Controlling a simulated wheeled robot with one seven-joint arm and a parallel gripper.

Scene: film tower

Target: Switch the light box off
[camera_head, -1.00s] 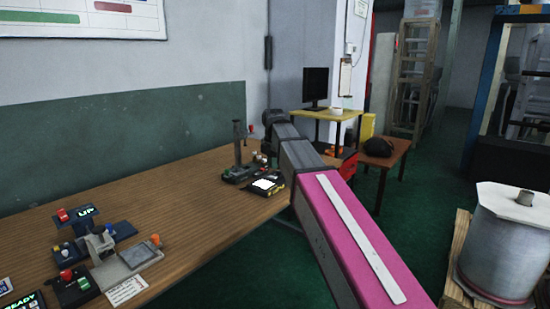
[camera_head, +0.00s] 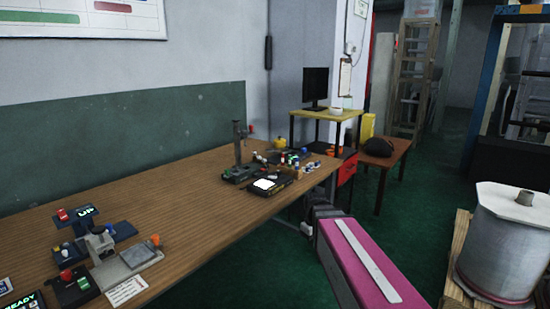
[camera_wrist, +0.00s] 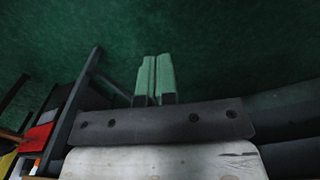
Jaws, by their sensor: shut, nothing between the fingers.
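A small black box with a bright white lit top, which looks like the light box (camera_head: 268,185), lies on the wooden workbench (camera_head: 190,200) towards its right end. Its switch is too small to make out. My gripper (camera_wrist: 155,60) shows in the wrist view with its two pale green fingers shut together and nothing between them. It is over the dark green floor, apart from the bench. The light box is not visible in the wrist view. In the head view my arm is low at the right of the bench, and the fingers are hidden.
A stand with an upright post (camera_head: 240,145) stands just left of the light box, and several small items lie behind it. A control device (camera_head: 105,250) sits at the bench's near left. A yellow-topped table (camera_head: 325,114) and a large spool (camera_head: 500,245) stand to the right.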

